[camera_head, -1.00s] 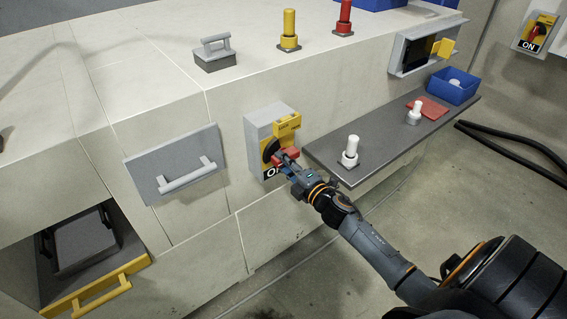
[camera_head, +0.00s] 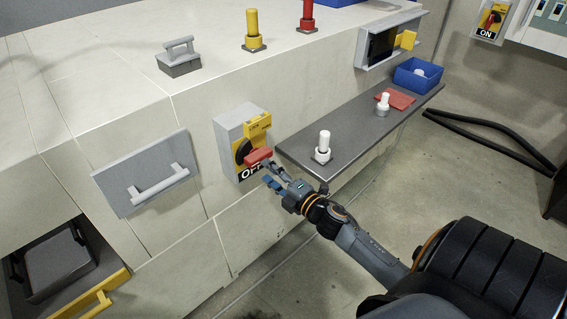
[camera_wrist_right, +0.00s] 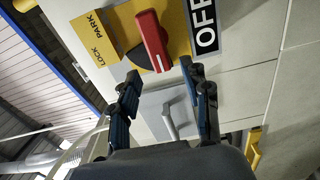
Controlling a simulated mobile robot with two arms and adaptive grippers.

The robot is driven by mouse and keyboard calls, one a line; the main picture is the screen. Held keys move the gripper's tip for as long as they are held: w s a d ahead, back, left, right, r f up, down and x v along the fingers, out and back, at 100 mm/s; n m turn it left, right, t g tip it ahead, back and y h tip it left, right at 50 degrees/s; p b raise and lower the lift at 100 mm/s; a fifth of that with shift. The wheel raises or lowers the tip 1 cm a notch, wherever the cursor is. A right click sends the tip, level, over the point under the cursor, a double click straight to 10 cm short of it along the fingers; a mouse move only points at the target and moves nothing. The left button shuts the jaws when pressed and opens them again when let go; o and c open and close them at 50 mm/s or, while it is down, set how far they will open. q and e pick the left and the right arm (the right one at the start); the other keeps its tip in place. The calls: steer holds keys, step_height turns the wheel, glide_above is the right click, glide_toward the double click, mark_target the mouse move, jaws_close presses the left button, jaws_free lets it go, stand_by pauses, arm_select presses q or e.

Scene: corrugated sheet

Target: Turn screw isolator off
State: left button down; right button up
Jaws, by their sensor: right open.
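The screw isolator (camera_head: 230,126) is a grey box with a yellow face on the front of the pale cabinet. Its red handle (camera_head: 259,156) sticks out over a black round base, and the label below reads OFF. The wrist view shows the red handle (camera_wrist_right: 152,38), the yellow plate marked LOCK and PARK, and the OFF label (camera_wrist_right: 203,22). My right gripper (camera_head: 270,173) is open and empty just in front of the handle. In the wrist view its fingertips (camera_wrist_right: 160,76) stand apart near the handle's free end. My left gripper is not in view.
A dark shelf (camera_head: 352,130) juts out to the right of the isolator, bearing white fittings and a blue bin (camera_head: 417,73). A grey drawer with a handle (camera_head: 160,184) is to the left. Open floor (camera_head: 420,185) lies to the right. Another isolator (camera_head: 491,20) hangs on the far wall.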

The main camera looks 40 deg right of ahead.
steer(key=s, duration=0.6)
steer(key=shift+d, duration=0.25)
steer(key=shift+s, duration=0.1)
steer(key=s+a+f+m+g+h, duration=0.1)
steer(key=s+f+m+g, duration=0.2)
steer(key=f, duration=0.7)
steer(key=s+f+m+g+h, duration=0.15)
steer(key=s+f+m, duration=0.25)
steer(key=f, duration=0.7)
steer(key=s+a+f+m+g, duration=0.1)
steer(key=s+f+m+g, duration=0.2)
steer(key=f, duration=0.7)
steer(key=s+a+f+m+g, duration=0.2)
steer(key=s+f, duration=0.4)
steer(key=s, duration=0.4)
steer(key=s+a+f+m+g, duration=0.2)
steer(key=s+a+f+g, duration=0.2)
steer(key=s+f, duration=0.3)
steer(key=s+a+f+m+g, duration=0.2)
steer(key=s+a+f, duration=0.3)
steer(key=s, duration=0.7)
steer(key=shift+s+f+g+y, duration=0.3)
steer(key=shift+f+g+y, duration=0.15)
steer(key=shift+f+g, duration=0.35)
